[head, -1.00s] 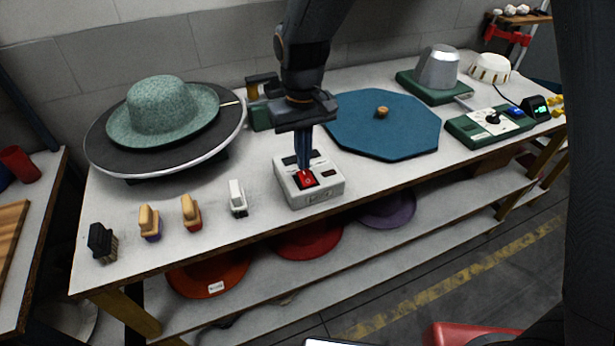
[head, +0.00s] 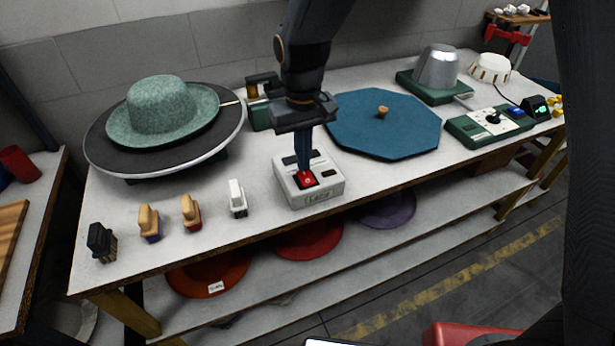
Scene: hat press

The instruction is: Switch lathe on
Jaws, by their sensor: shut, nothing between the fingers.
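A white switch box (head: 318,195) with a red rocker switch (head: 307,179) in a dark recess sits near the front edge of the table. My gripper (head: 306,170) points down, shut and empty, with its tips at the red switch. The tips appear to touch it and hide its rear part. The lathe, a dark round turntable (head: 100,157) with a pale rim, stands at the left with a green felt hat (head: 160,108) on it.
Several brushes, including a white one (head: 237,198), stand in a row left of the box. A blue octagonal board (head: 385,140) lies to the right. A green control panel (head: 488,124) and a metal hat block (head: 437,67) stand farther right.

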